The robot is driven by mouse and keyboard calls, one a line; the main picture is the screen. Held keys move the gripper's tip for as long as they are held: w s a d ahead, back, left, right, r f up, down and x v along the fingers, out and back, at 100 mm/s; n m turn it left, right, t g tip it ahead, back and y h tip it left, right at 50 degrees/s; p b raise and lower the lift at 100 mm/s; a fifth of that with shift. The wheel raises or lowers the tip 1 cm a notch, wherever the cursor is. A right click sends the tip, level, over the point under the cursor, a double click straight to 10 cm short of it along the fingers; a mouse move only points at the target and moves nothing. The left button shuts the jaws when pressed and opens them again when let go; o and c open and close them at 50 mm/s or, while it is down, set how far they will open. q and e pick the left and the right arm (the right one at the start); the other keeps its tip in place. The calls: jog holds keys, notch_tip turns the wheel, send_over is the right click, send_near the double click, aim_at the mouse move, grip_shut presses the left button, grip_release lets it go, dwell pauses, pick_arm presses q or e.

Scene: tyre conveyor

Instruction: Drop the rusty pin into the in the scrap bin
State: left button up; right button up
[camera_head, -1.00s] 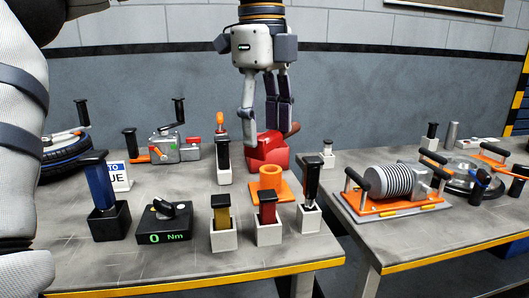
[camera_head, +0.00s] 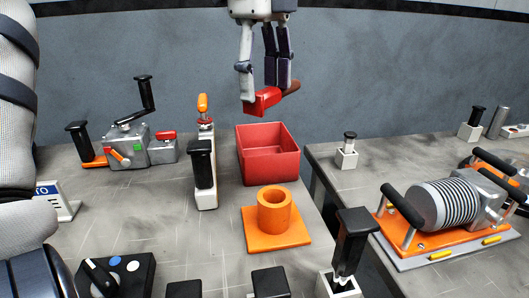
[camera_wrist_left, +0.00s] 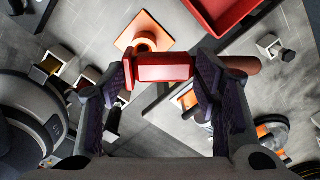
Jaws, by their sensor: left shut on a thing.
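The rusty pin has a red block-shaped handle (camera_head: 263,101) and a rusty brown shaft (camera_head: 291,88). My left gripper (camera_head: 262,92) is shut on the red handle and holds the pin in the air, lying roughly level. In the left wrist view the handle (camera_wrist_left: 165,68) is between both fingers, and the shaft (camera_wrist_left: 243,64) sticks out to the right. The scrap bin is an open red box (camera_head: 268,178) on the table, below the pin in the head view. Its visible inside looks empty. In the left wrist view the bin's rim (camera_wrist_left: 218,32) is at the top, apart from the pin. My right gripper is out of view.
An orange hollow cylinder on a square plate (camera_head: 275,238) stands in front of the bin. A black-handled tool in a white holder (camera_head: 203,180) stands left of it. A gap separates this table from the right one, which holds a ribbed motor-like unit (camera_head: 450,205).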

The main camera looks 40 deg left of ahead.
pick_arm(q)
jog(key=w+a+f+b, duration=0.1)
jog(key=w+a+f, duration=0.8)
jog(key=f, duration=0.3)
jog(key=shift+a+f, duration=0.35)
jog(key=shift+a, duration=0.25)
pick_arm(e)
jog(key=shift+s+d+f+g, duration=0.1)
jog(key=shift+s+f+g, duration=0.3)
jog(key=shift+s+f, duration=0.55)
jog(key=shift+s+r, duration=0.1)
pick_arm(q)
jog(key=shift+f, duration=0.15)
jog(key=o, duration=1.4)
jog(key=shift+f, duration=0.1)
